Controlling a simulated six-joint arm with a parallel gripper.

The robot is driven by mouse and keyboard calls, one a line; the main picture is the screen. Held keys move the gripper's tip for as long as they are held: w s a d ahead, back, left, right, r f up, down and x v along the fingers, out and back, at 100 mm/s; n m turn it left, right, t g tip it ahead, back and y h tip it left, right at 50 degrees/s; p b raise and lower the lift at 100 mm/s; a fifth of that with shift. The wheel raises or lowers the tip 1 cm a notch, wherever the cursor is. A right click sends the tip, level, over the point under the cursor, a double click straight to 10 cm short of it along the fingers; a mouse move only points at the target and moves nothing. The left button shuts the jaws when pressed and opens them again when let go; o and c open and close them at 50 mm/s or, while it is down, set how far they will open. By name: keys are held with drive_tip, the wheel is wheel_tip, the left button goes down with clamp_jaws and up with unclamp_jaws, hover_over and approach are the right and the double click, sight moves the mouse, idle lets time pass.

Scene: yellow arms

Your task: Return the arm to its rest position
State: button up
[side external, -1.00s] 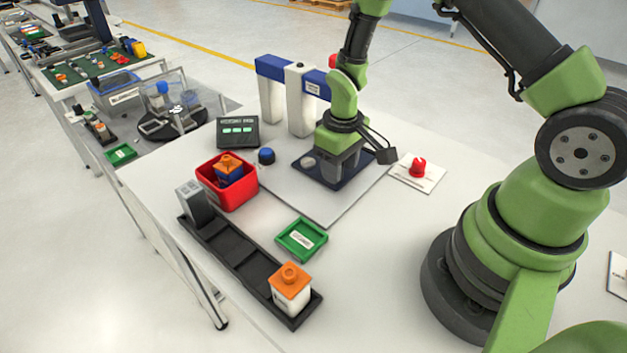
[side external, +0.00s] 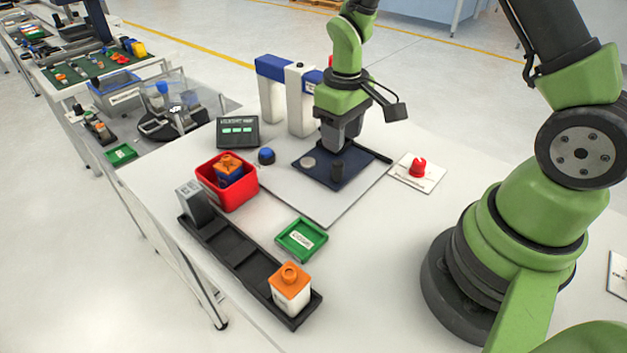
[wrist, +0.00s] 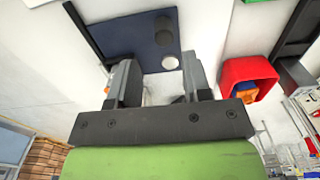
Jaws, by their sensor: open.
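My gripper (side external: 341,145) hangs above the dark blue pad (side external: 357,171), fingers pointing down. In the wrist view my gripper (wrist: 160,75) has its two fingers apart, with nothing held between them. A light round disc (side external: 307,162) lies on the pad's left part and also shows in the wrist view (wrist: 170,63).
A blue-topped white gate (side external: 301,100) stands close behind. A red button (side external: 417,167) is to the right. A red bin (side external: 227,184) holding blocks, a green tray (side external: 301,239) and a black rack (side external: 238,251) with an orange-topped white block (side external: 290,290) occupy the left and front.

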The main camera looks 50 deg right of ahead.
drive_tip(key=s+a+r+m+t, duration=0.15)
drive_tip(key=s+r, duration=0.25)
drive_tip(key=r, duration=0.5)
drive_tip(key=s+a+r+m+t, duration=0.1)
drive_tip(key=s+a+r+t, duration=0.25)
drive_tip(key=r, duration=0.55)
drive_tip(key=s+a+r+m+t+y, duration=0.1)
drive_tip(key=s+r+t+y, duration=0.1)
drive_tip(key=s, duration=0.6)
drive_tip(key=shift+a+r, duration=0.35)
drive_tip(key=shift+r, duration=0.15)
drive_tip(key=shift+m, duration=0.25)
